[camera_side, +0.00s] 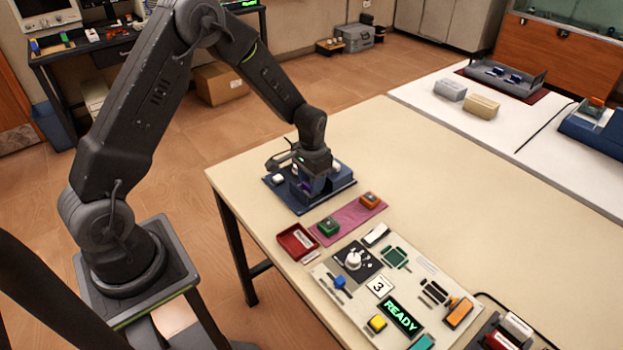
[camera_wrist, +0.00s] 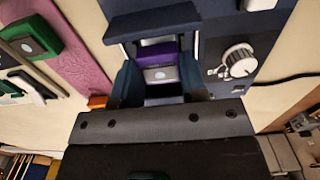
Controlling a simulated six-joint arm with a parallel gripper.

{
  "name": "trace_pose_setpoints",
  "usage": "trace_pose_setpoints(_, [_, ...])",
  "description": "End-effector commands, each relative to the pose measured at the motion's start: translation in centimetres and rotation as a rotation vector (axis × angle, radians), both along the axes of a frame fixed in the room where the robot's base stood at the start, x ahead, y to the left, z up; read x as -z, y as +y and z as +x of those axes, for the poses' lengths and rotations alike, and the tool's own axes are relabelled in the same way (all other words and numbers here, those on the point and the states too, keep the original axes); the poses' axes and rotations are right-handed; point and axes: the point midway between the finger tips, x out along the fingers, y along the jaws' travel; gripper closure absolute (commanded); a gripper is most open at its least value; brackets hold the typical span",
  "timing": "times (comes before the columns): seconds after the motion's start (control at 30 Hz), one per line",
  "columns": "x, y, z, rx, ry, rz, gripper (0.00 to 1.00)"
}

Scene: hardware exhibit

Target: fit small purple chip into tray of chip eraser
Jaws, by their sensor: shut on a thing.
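The small purple chip (camera_wrist: 157,54), with a grey top and a pale round spot, sits between the two blue fingertips of my gripper (camera_wrist: 162,82) in the wrist view. My gripper is shut on it. The chip eraser is a dark blue unit (camera_wrist: 243,28) with a white dial, and it lies under my gripper in the side view (camera_side: 338,184). The chip is at the eraser's tray, between pale side walls and below a dark blue lid-like part (camera_wrist: 152,22). I cannot tell whether the chip is seated or just above the tray floor. My gripper hides much of the eraser in the side view.
A pink mat (camera_side: 347,222) beside the eraser carries a green chip (camera_side: 328,226) and an orange chip (camera_side: 370,200). A red tray (camera_side: 297,242) and a control panel with a READY display (camera_side: 402,317) lie nearer the camera. The tabletop right of the eraser is clear.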

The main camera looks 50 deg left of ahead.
Motion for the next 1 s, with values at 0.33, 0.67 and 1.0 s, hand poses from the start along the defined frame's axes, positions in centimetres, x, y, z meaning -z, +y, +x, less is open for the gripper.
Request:
trace_pose_setpoints(0.33, [0.08,0.0,0.0,0.0,0.0,0.0,0.78])
trace_pose_setpoints(0.67, [0.46,0.0,0.01,0.0,0.0,0.0,0.78])
trace_pose_setpoints(1.0, [0.83,0.0,0.01,0.0,0.0,0.0,0.78])
